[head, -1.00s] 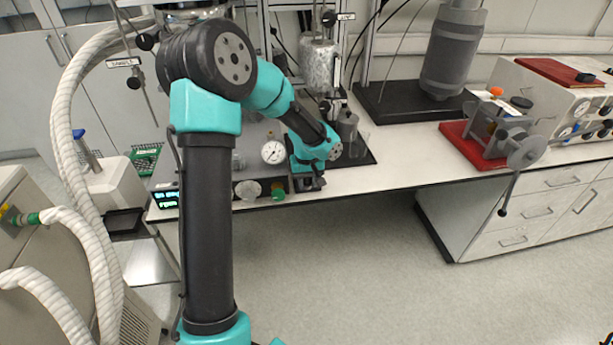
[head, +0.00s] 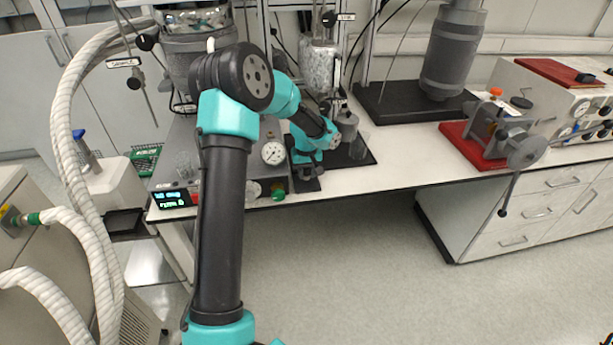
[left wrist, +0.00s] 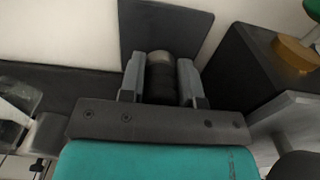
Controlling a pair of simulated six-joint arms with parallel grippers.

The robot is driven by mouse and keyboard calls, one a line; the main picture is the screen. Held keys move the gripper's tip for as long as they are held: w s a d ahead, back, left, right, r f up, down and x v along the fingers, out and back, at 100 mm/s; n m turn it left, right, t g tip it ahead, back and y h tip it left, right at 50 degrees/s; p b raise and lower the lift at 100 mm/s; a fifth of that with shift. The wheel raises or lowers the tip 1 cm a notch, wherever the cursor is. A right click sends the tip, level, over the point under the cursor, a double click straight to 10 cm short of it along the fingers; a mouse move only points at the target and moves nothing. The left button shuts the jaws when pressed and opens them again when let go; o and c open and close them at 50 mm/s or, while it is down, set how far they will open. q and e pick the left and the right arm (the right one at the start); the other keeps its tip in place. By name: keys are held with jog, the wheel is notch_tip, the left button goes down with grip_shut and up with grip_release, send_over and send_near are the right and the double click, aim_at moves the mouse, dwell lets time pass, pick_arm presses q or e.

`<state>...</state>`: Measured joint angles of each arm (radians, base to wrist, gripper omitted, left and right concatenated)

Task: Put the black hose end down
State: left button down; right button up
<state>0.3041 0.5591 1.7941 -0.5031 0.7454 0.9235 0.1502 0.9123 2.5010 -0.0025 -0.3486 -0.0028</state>
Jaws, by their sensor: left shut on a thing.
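My left gripper (left wrist: 161,80) is shut on the black hose end (left wrist: 160,84), a short dark cylinder with a greyish metallic tip. A finger lies on each side of it. A dark square pad (left wrist: 196,26) lies on the white bench below the tip; I cannot tell whether they touch. In the head view my left gripper (head: 308,171) is low over the bench's front edge, right of the gauge and green knob. The same dark pad (head: 306,186) shows just in front of it. The hose end is too small to make out there. My right gripper is not in view.
A pressure gauge (head: 273,153) and green knob (head: 278,192) stand close left of the gripper. A reactor vessel (head: 319,68) and small metal pot (head: 347,122) stand behind. A red-based clamp fixture (head: 476,148) is farther right, with clear white bench (head: 400,165) between.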

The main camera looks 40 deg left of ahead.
pick_arm(q)
jog(key=shift+f, duration=0.8)
jog(key=shift+f, duration=0.1)
jog(key=c, duration=0.8)
grip_release()
notch_tip(320, 180, up, 12)
jog(key=shift+r, duration=0.1)
